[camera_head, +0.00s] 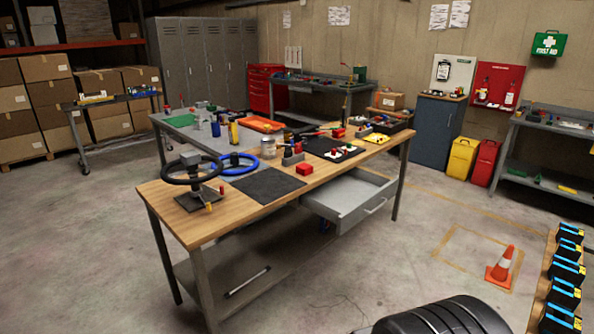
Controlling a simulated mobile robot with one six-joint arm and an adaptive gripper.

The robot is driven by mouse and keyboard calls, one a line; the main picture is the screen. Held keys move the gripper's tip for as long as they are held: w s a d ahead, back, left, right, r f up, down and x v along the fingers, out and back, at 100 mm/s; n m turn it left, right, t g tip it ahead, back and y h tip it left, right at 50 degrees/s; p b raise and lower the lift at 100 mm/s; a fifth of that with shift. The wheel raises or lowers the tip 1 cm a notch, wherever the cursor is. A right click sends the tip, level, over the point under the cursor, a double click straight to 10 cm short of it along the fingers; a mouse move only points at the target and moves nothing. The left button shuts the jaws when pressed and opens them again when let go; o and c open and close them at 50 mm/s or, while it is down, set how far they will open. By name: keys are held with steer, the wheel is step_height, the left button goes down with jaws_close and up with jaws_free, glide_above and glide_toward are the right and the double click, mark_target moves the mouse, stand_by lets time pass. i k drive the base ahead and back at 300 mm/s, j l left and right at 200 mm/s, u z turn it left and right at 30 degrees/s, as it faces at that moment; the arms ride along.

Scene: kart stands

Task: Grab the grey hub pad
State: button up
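I cannot pick out the grey hub pad with certainty among the small parts on the wooden-topped workbench (232,217). A black steering wheel (176,181) sits on a dark stand at the bench's near left end. A blue steering wheel (222,171) lies just behind it, with a dark hub at its middle. My gripper is not in view.
An orange cone (501,265) stands on the floor at right. A black rounded object (442,317) shows at the bottom edge. Floor left of the bench is clear.

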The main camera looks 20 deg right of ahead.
mark_target(189, 158)
steer(key=i+j, duration=0.2)
steer(key=i, duration=0.35)
steer(key=i+j, duration=0.2)
steer(key=i, duration=0.3)
steer(key=i+j+z, duration=0.1)
steer(key=i, duration=0.45)
steer(key=i+j, duration=0.35)
steer(key=i, duration=0.15)
